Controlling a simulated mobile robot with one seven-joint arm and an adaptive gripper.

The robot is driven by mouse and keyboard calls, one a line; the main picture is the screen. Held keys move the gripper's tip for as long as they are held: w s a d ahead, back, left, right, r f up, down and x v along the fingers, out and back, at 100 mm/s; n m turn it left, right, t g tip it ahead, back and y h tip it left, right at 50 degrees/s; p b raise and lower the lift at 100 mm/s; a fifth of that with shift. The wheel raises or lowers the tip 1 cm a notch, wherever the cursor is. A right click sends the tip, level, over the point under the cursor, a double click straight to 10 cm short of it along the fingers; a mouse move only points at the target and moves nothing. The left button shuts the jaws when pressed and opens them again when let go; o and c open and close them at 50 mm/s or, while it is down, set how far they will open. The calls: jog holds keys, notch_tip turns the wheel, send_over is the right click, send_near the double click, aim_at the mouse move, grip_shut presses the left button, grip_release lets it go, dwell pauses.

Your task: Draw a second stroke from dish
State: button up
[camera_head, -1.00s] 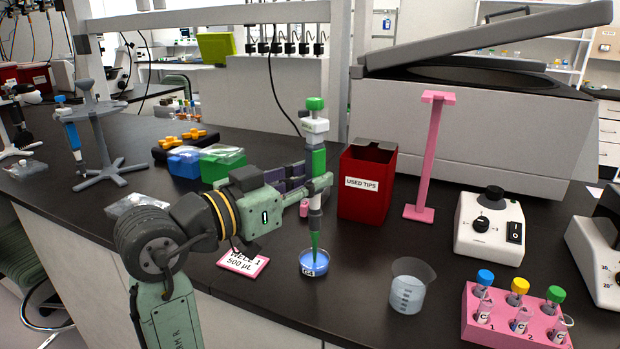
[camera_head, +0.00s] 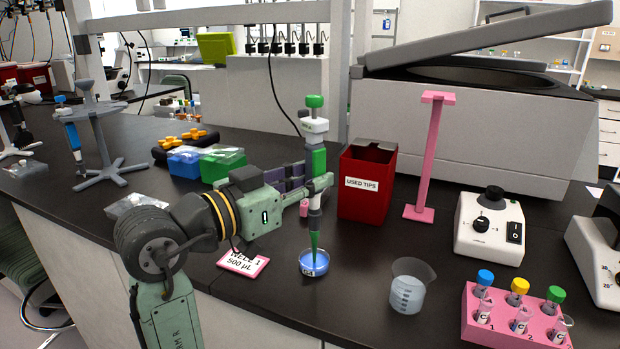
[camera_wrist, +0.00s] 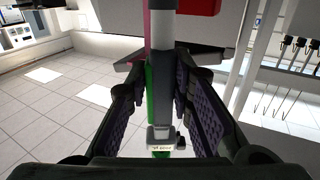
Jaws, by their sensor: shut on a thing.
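A green and white pipette (camera_head: 318,160) stands upright in my gripper (camera_head: 320,187). My gripper is shut around its body; the wrist view shows the pipette (camera_wrist: 163,40) between both fingers (camera_wrist: 162,90). The green tip points down into a small blue dish (camera_head: 314,270) with a label on its front. The very end of the tip is hard to make out inside the dish. The green plunger knob (camera_head: 314,101) is at the top. The dish does not show clearly in the wrist view.
A red used-tips bin (camera_head: 366,190) stands behind right, with a pink stand (camera_head: 430,160) beyond. A beaker (camera_head: 408,290) and a pink tube rack (camera_head: 500,318) are to the right. A "WELL 1, 500 µL" card (camera_head: 243,263) lies left of the dish.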

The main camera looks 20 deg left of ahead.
aim_at(309, 102)
notch_tip(309, 102, up, 10)
jog(key=p, duration=0.7)
jog(key=shift+c, duration=0.2)
jog(key=shift+r+b, duration=0.45)
jog(key=shift+r, duration=0.45)
